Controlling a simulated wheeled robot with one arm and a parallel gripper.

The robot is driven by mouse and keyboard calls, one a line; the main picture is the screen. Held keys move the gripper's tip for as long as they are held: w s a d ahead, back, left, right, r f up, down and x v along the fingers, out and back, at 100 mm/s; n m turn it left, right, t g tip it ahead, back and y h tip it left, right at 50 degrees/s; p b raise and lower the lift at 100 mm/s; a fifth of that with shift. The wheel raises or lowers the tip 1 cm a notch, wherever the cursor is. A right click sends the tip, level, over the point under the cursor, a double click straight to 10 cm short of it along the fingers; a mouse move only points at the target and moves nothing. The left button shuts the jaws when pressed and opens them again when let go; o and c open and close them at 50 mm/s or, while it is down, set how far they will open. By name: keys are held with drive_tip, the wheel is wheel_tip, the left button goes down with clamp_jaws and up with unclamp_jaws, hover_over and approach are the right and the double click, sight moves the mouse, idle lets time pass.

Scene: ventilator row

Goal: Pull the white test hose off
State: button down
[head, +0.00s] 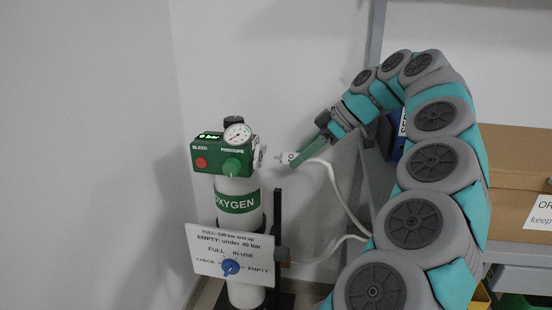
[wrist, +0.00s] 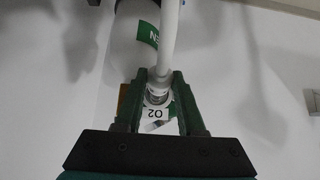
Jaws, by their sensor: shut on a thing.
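The white test hose (head: 340,195) curves up from the lower right to its end fitting, which carries a white O2 tag (head: 284,157). My gripper (head: 295,160) is shut on this hose end, just right of the green regulator (head: 208,160) on the oxygen cylinder (head: 237,186). In the head view, a small gap seems to show between the fitting's tip and the regulator's side outlet (head: 259,155). In the wrist view, both fingers of my gripper (wrist: 157,82) flank the fitting of the hose (wrist: 169,40), with the O2 tag below. The contact faces are hidden.
A white sign with a blue knob (head: 231,267) stands in front of the cylinder, beside a dark post (head: 277,225). At right are a grey shelf upright (head: 375,40) and a cardboard box (head: 510,165). The wall at left is clear.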

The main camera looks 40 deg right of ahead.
drive_tip(key=s+d, duration=0.3)
drive_tip(key=shift+s, duration=0.2)
idle(0.8)
